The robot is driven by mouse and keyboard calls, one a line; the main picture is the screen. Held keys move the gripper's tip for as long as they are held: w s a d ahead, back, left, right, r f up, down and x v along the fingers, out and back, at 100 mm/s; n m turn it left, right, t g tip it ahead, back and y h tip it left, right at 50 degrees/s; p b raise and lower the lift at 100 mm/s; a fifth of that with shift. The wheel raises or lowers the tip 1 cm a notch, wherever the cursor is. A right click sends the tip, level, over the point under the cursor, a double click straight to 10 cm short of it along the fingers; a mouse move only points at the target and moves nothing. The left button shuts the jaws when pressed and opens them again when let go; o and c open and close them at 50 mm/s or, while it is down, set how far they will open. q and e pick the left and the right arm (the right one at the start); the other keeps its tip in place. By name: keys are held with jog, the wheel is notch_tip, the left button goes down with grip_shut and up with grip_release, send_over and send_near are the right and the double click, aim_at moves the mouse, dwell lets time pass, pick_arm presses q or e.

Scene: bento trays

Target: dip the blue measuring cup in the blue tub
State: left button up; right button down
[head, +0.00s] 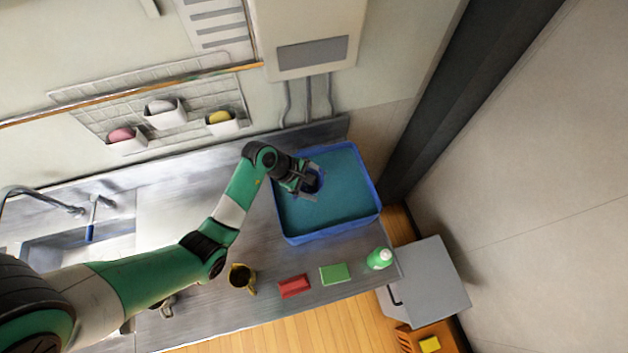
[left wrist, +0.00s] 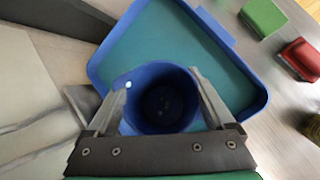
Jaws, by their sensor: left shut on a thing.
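A blue tub (head: 378,208) with teal contents stands on the right end of the steel counter. It also shows in the left wrist view (left wrist: 92,72). My left gripper (head: 308,180) is over the tub's left side. It is shut on the blue measuring cup (head: 318,178). In the left wrist view the cup (left wrist: 160,75) sits between the two fingers, and I look into its dark inside. The cup is over the teal contents; I cannot tell whether it touches them. My right gripper is not in view.
A sink (head: 75,245) is at the left. Wall pipes and a grey box are behind the tub.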

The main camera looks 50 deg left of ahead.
pick_arm(q)
jog(key=shift+f+b, duration=2.2)
jog(key=shift+b, duration=0.3)
notch_tip(320, 180, down, 11)
jog(key=b, duration=0.7)
jog(key=shift+f, duration=0.2)
dwell(0.6)
notch_tip(320, 180, up, 17)
jog(key=p, duration=1.8)
send_over(315, 190)
jog(key=shift+d, duration=0.1)
dwell(0.4)
